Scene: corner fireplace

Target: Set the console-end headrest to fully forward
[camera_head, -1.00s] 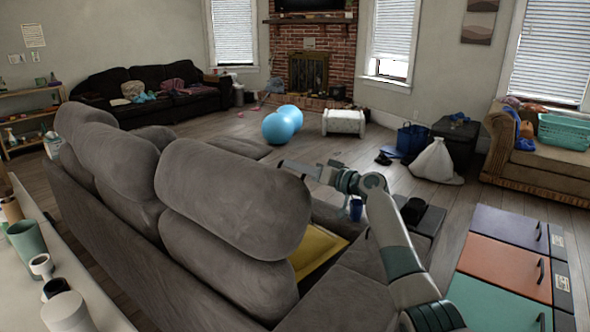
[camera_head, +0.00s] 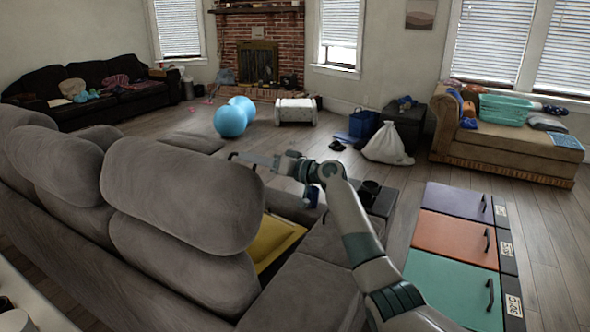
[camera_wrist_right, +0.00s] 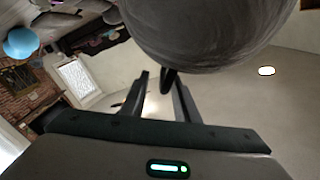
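The grey sofa has several rounded headrests along its back. The nearest, largest headrest (camera_head: 184,190) stands up above its backrest. I take it to be the console-end one, but the frames do not settle this. In the right wrist view, a headrest's grey underside (camera_wrist_right: 210,30) fills the top. My right gripper (camera_head: 240,157) is at the far side of the nearest headrest's top right corner, partly hidden behind it. In the wrist view its two fingers (camera_wrist_right: 160,90) are apart, close below the headrest, and contact cannot be made out. My left gripper is not in view.
Coloured drawer fronts (camera_head: 455,290) are at the right. Open wooden floor (camera_head: 300,150) lies beyond the sofa.

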